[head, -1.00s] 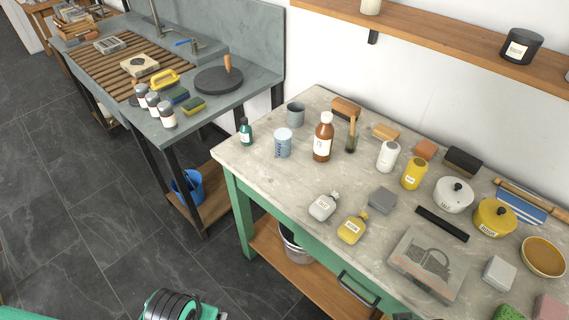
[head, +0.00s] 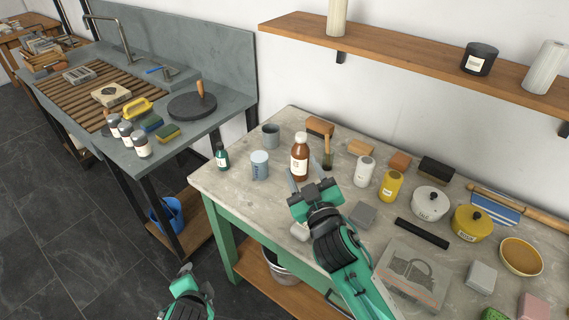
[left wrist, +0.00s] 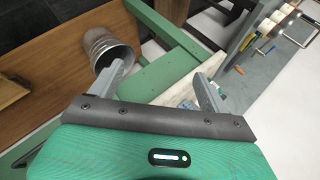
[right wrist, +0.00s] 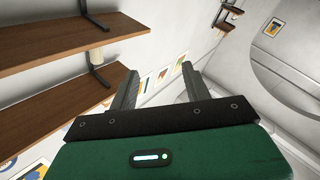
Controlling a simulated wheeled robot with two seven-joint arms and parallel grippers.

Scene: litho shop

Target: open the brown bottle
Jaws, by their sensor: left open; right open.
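The brown bottle (head: 299,160) stands upright on the green-legged worktable (head: 237,187), with a white label and a white cap (head: 300,137) on. My right gripper (head: 307,178) is open and empty, in front of the bottle in the head view; whether it touches the bottle cannot be told. In the right wrist view the open jaws (right wrist: 157,88) face wall and shelves, with no bottle in sight. My left gripper (head: 184,275) is low at the front left of the table. Its open jaws (left wrist: 160,88) are empty in the left wrist view.
A blue-white tin (head: 260,166), a small green bottle (head: 222,157), a grey cup (head: 271,135) and a brush (head: 327,155) stand around the bottle. A white bottle (head: 363,171) stands to its right. A wall shelf (head: 400,62) hangs behind.

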